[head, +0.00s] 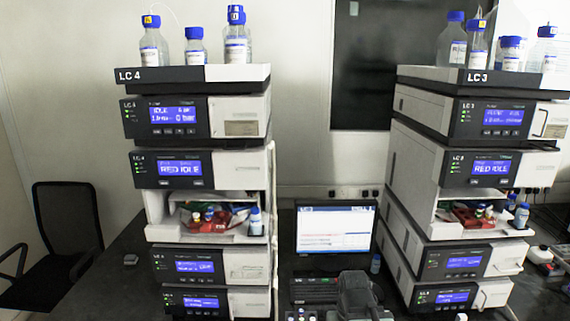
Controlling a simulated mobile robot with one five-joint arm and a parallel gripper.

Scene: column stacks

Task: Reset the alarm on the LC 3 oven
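The LC 3 stack stands at right, its top tray (483,79) marked "LC 3". Its upper two modules have blue screens (502,117) and (492,168); the second reads "RED IDLE". Below an open bay, two lower modules have blue screens (464,262) and (452,297), their text too small to read. No label I can read tells which module is the oven, and no alarm is plain to see. A dark blocky part (358,294) at the bottom centre looks like my arm end; no fingertips can be made out, and it is apart from the stack.
A similar LC 4 stack (192,79) stands at left. Bottles (452,40) stand on the stack tops. Vials and red trays (473,217) fill the open bay. A black chair (66,220) is far left.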

